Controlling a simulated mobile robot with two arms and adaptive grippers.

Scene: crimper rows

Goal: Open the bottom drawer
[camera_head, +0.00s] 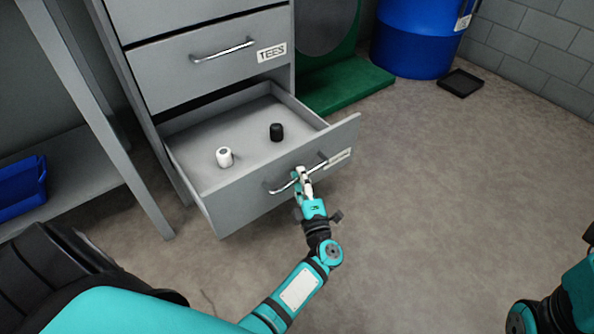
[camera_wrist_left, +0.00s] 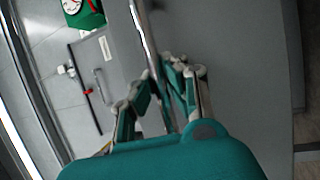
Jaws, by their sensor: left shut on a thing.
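The bottom drawer (camera_head: 285,190) of the grey cabinet is pulled out, and its inside shows in the head view. A white fitting (camera_head: 224,157) and a black fitting (camera_head: 276,132) stand on its floor. My left gripper (camera_head: 302,178) is shut on the bar handle (camera_head: 280,187) at the drawer front. In the left wrist view the handle (camera_wrist_left: 147,40) runs down between the fingers (camera_wrist_left: 160,95) of my left gripper. A label on the drawer front is too small to read. My right gripper is not in view; only part of my right arm shows at the right edge.
A shut drawer labelled TEES (camera_head: 222,60) is above the open one. A green base (camera_head: 345,85), a blue barrel (camera_head: 415,40) and a black tray (camera_head: 460,83) stand behind to the right. A table leg (camera_head: 105,125) and blue bin (camera_head: 22,185) are left. Floor to the right is clear.

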